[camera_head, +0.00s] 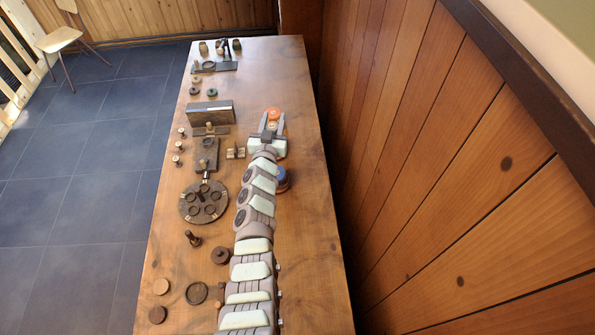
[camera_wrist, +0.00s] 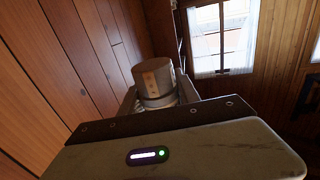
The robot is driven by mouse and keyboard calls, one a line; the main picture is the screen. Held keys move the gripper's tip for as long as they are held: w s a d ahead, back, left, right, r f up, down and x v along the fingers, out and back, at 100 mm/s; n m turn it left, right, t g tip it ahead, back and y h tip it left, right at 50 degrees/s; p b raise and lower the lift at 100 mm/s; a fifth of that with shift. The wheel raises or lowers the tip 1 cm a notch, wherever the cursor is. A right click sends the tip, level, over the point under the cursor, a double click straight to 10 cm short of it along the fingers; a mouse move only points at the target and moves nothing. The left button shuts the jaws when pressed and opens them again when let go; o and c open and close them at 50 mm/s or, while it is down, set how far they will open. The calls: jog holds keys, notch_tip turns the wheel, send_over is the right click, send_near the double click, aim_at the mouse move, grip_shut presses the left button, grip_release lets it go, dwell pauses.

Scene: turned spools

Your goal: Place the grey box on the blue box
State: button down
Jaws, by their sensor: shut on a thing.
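My gripper (camera_head: 272,123) is over the right half of the table, its fingers pointing toward the far end. In the wrist view my gripper (camera_wrist: 158,98) is shut on a round grey box (camera_wrist: 155,76) with a small orange-brown label, held between the two fingers. In the head view the grey box is mostly hidden by the gripper and cannot be made out clearly. The blue box (camera_head: 284,181) is a low round one standing on the table just right of my arm, nearer than the gripper. My arm hides its left part.
Dark turned pieces, a round holder (camera_head: 187,214) and a dark upright block (camera_head: 212,112) fill the table's left side. A wood wall runs along the right.

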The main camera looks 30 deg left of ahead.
jog(key=f+b, duration=0.5)
jog(key=f, duration=0.1)
jog(key=f+b, duration=0.4)
jog(key=f, duration=0.3)
jog(key=f+b, duration=0.5)
jog(key=f, duration=0.2)
jog(key=shift+s+d+f+b, duration=0.15)
jog(key=shift+s+d+b, duration=0.1)
jog(key=shift+b, duration=0.1)
jog(key=shift+a+r, duration=0.1)
jog(key=shift+r, duration=0.1)
jog(key=shift+f, duration=0.15)
jog(key=c, duration=0.9)
grip_release()
